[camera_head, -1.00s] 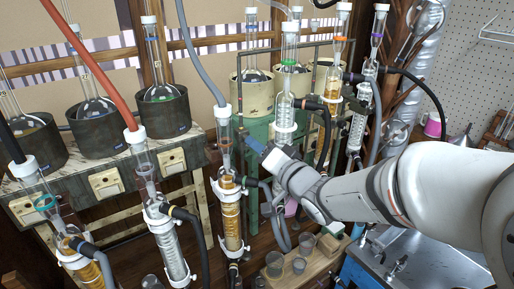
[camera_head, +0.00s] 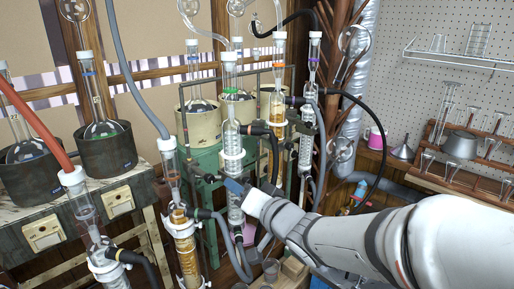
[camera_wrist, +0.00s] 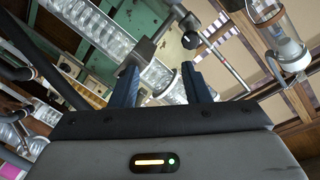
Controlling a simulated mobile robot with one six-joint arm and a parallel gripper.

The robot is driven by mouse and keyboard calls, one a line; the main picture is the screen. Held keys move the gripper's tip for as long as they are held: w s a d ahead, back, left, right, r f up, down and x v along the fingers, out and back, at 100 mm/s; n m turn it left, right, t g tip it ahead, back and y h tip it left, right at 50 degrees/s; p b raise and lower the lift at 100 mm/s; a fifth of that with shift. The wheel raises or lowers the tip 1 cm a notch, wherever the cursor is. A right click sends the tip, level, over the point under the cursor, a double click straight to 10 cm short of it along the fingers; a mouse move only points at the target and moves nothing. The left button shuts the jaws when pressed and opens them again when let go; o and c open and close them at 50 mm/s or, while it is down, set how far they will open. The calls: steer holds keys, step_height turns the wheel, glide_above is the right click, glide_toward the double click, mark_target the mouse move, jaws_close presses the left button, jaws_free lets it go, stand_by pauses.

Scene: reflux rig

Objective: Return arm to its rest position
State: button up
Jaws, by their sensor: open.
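My white and grey arm reaches in from the lower right in the head view. My gripper (camera_head: 236,187), with blue fingers, is at the lower part of the condenser with the green ring (camera_head: 231,135). I cannot tell from the head view whether it touches. In the wrist view my gripper (camera_wrist: 161,82) has its two dark blue fingers apart. A metal clamp rod (camera_wrist: 160,42) and part of a clear coiled glass tube (camera_wrist: 172,88) lie beyond and between the fingers. I see nothing held.
Other glass condensers (camera_head: 279,95) with black hoses stand close around my gripper. A grey hose (camera_head: 128,75) and a red hose (camera_head: 36,118) hang at the left. A wooden rack (camera_head: 465,140) with glassware is at the right wall. Flasks in dark heaters (camera_head: 108,150) stand at the left.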

steer(key=s+d+f+m+g+h, duration=0.1)
steer(key=s+d+f+h, duration=0.15)
steer(key=d+h, duration=0.45)
steer(key=s+d+f+g+h, duration=0.1)
steer(key=d+f+h, duration=0.3)
steer(key=d, duration=0.7)
steer(key=s+d+f+g, duration=0.1)
steer(key=s+d+g, duration=0.1)
steer(key=s, duration=0.5)
steer(key=s+d+f+n+g, duration=0.1)
steer(key=s+d+f+g, duration=0.1)
steer(key=s+g, duration=0.3)
steer(key=shift+s+d+f, duration=0.25)
steer(key=shift+s+d, duration=0.1)
steer(key=shift+s, duration=0.55)
